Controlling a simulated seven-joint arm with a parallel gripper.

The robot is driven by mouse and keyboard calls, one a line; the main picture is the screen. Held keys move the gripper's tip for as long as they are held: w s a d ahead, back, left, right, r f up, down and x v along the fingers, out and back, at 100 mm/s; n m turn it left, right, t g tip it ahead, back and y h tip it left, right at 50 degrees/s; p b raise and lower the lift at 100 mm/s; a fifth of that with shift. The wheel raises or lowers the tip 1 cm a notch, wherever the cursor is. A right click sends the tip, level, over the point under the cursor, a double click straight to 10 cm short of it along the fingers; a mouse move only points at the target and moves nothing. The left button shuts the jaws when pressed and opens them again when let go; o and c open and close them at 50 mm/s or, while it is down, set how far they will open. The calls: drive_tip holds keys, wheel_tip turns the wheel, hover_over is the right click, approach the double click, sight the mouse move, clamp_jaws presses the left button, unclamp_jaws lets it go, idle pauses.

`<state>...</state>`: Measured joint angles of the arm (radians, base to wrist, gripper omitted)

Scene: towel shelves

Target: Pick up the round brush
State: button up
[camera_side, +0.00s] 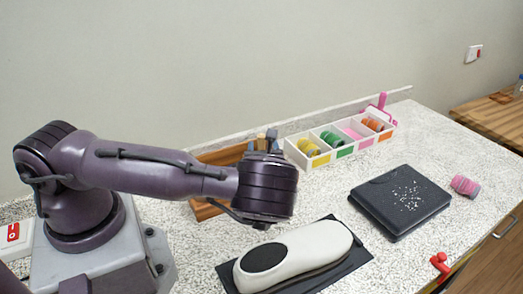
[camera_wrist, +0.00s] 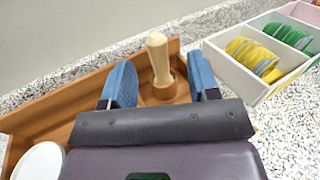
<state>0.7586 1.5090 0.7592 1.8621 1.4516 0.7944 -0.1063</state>
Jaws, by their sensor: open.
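A light wooden handle with a rounded end stands upright in the wrist view, rising from a round wooden base; it looks like the round brush (camera_wrist: 158,62). It stands in a brown wooden tray (camera_wrist: 60,112) by the wall. My gripper (camera_wrist: 157,68) is open, its two blue fingers on either side of the handle with gaps showing. Any bristles are hidden. In the side view my gripper (camera_side: 263,143) is over the tray (camera_side: 222,157), and the wrist hides most of the brush.
A white compartment box (camera_side: 322,158) with coloured rolls stands right of the tray. A white shoe-shaped object (camera_side: 310,248) lies on a dark mat in front. A black case (camera_side: 400,200) and a pink-grey roll (camera_side: 465,186) lie further right. A white round thing (camera_wrist: 40,160) is at the tray's left.

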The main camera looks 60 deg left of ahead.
sight(262, 136)
drive_tip(key=shift+x, duration=2.75)
drive_tip(key=shift+s, duration=0.15)
drive_tip(key=c, duration=1)
drive_tip(key=shift+r, duration=0.1)
drive_tip(key=shift+r, duration=0.55)
drive_tip(key=s+d+r, duration=0.1)
drive_tip(key=s+r, duration=0.3)
drive_tip(key=s+d+r, duration=0.2)
drive_tip(key=s+r, duration=0.2)
drive_tip(key=s+d+r, duration=0.2)
drive_tip(key=s+r, duration=0.1)
drive_tip(key=s, duration=0.2)
drive_tip(key=shift+d+r, duration=0.25)
drive_tip(key=shift+r, duration=0.15)
